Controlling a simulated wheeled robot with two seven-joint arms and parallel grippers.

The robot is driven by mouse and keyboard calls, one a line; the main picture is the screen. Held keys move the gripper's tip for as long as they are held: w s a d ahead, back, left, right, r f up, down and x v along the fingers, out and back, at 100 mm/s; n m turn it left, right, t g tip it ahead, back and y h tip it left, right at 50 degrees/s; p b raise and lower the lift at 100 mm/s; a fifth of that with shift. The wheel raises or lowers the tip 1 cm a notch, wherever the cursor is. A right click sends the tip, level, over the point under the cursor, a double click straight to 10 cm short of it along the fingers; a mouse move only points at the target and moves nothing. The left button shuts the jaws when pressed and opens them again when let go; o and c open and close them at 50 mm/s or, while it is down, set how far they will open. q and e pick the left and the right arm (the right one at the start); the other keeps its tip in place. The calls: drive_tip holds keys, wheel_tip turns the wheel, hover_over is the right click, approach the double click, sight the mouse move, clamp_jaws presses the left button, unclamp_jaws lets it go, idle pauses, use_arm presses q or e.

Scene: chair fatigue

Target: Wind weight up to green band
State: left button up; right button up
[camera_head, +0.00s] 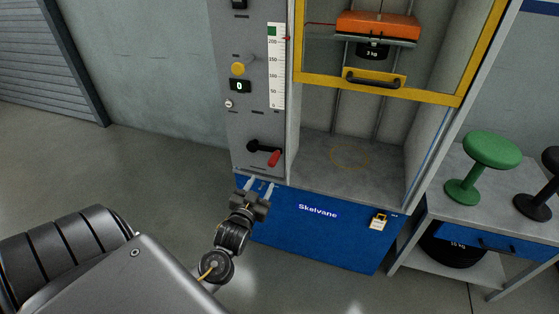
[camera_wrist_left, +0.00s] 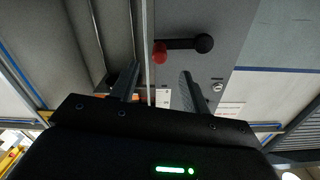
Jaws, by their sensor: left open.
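The orange weight (camera_head: 377,27) marked 3 kg hangs high inside the test cabinet, behind the yellow-framed guard. A vertical scale (camera_head: 275,75) on the grey panel has a green band (camera_head: 272,31) near its top, and a thin red pointer (camera_head: 287,38) sits close to that band's lower end. The crank with a red handle (camera_head: 272,158) is low on the panel; it also shows in the left wrist view (camera_wrist_left: 160,53). My left gripper (camera_head: 261,182) is open and empty just below the crank, apart from it. My right gripper is out of view.
The yellow guard (camera_head: 388,88) is raised above the cabinet floor (camera_head: 325,150). A yellow knob (camera_head: 238,69) and a display reading 0 (camera_head: 240,86) are on the panel. A green stool (camera_head: 490,150) stands on the right-hand bench (camera_head: 450,211). Open floor lies left.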

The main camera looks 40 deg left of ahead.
sight(271, 166)
use_arm(q)
drive_tip(key=x, duration=0.6)
drive_tip(key=r+x, duration=0.1)
drive_tip(key=x, duration=0.2)
drive_tip(key=shift+w+a, duration=0.15)
drive_tip(key=shift+w, duration=0.25)
drive_tip(key=shift+w+a, duration=0.15)
drive_tip(key=shift+w, duration=0.3)
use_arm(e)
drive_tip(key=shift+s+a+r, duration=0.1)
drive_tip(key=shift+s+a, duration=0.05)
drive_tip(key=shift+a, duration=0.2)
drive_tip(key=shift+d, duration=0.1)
use_arm(q)
drive_tip(key=shift+c, duration=0.8)
clamp_jaws()
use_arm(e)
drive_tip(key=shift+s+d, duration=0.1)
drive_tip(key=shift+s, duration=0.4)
